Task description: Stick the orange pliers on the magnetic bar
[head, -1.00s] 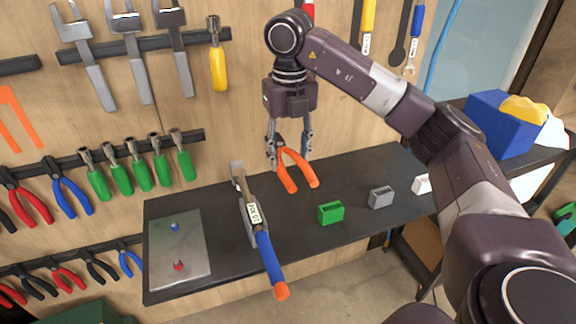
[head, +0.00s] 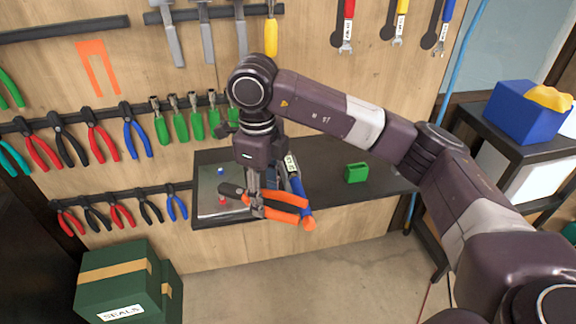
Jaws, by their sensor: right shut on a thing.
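The orange pliers (head: 285,200) are in my right gripper (head: 256,203), held in front of the bench. They lie nearly level, with the dark jaws to the left and the orange handles to the right. The right gripper is shut on them; its fingers partly cover the pliers near the pivot. A dark magnetic bar (head: 62,29) runs across the wall at the upper left, with an orange pliers-shaped outline (head: 97,64) below it. No tool covers that outline. The pliers are well to the right of and below this bar. My left gripper is not in view.
Other wall bars hold several pliers and green-handled tools (head: 180,122). The dark bench (head: 325,165) carries a metal plate (head: 210,207), a blue-handled tool (head: 297,185) and a green block (head: 356,173). Green boxes (head: 118,280) stand at lower left.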

